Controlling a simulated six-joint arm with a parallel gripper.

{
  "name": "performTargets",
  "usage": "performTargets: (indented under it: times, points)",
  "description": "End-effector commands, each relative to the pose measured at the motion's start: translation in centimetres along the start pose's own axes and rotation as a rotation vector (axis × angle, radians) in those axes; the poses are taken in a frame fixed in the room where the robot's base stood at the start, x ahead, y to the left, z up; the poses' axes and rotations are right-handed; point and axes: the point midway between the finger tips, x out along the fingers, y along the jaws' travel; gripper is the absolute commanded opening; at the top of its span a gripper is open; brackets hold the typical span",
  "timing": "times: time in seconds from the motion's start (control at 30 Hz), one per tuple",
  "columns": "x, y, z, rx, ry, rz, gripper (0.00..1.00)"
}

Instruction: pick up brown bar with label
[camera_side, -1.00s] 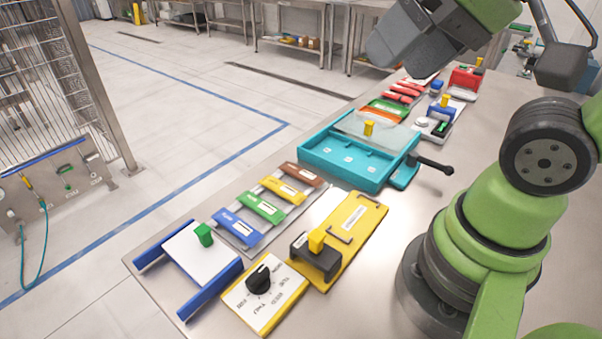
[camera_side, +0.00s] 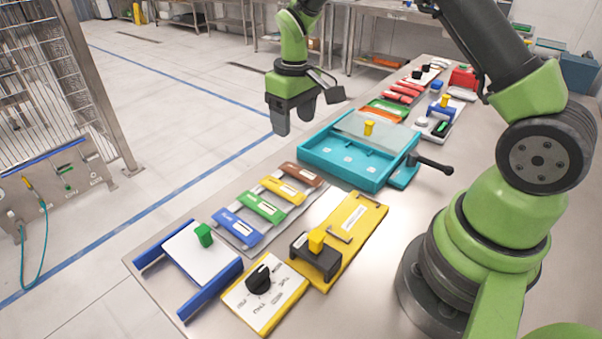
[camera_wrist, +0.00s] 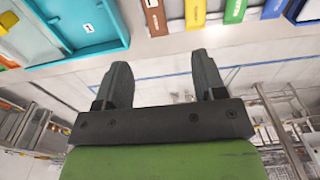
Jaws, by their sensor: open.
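The brown bar (camera_side: 301,174) with a white label lies at the far end of a row of coloured bars on a grey plate, beside the teal tray. It also shows in the wrist view (camera_wrist: 155,17), at the top, just right of the teal tray. My gripper (camera_side: 293,127) hangs in the air above and beyond the brown bar in the side view, not touching it. In the wrist view its two dark fingers (camera_wrist: 159,82) stand apart with nothing between them, so it is open and empty.
Yellow (camera_side: 283,191), green (camera_side: 262,208) and blue (camera_side: 237,226) bars lie in the same row. The teal tray (camera_side: 316,161) with a raised lid stands right of the brown bar. A yellow plate (camera_side: 361,221) with a black block lies nearer. The table edge runs close behind the row.

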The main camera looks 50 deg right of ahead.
Motion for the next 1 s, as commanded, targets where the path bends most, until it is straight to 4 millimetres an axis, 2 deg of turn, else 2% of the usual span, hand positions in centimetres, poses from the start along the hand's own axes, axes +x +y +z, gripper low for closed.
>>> performTargets:
  times: [0.03,0.4,0.57,0.83,1.0]
  points:
    - [1.0,0.2,-0.1,-0.007,-0.015,0.001,0.64]
    - [6.0,0.5,0.0,-0.018,-0.034,0.003,0.64]
    - [7.2,0.5,0.2,-0.018,-0.032,0.003,0.64]
    - [11.0,0.8,1.1,-0.018,-0.033,0.003,0.64]
    - [11.9,0.8,1.1,-0.017,-0.03,0.003,0.64]
